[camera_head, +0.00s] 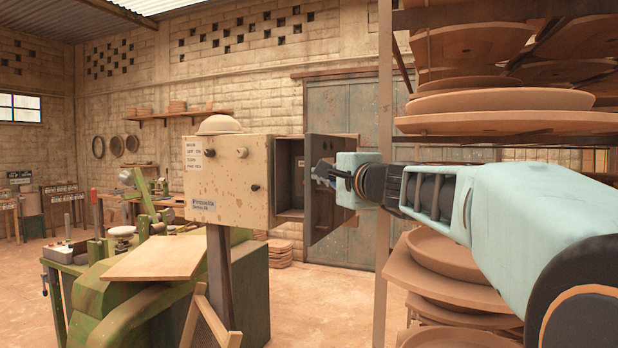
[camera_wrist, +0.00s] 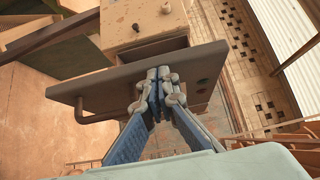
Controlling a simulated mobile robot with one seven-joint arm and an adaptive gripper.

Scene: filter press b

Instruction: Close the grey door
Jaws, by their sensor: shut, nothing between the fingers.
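The grey door (camera_head: 322,212) is a small dark panel on the right side of a cream box, standing open so that the dark inside of the box shows. In the wrist view the door (camera_wrist: 103,86) crosses the middle, with a bar handle (camera_wrist: 88,114) at its left end. My gripper (camera_head: 321,174) is at the door's upper part in the head view. In the wrist view my gripper (camera_wrist: 158,80) has its fingertips together, empty, in front of the door's middle. I cannot tell whether they touch the door.
The cream box (camera_head: 228,182) stands on a post beside a green machine (camera_head: 120,290). A rack of stacked clay plates (camera_head: 500,105) stands close to my arm on the right. A large grey double door (camera_head: 340,110) is in the back wall.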

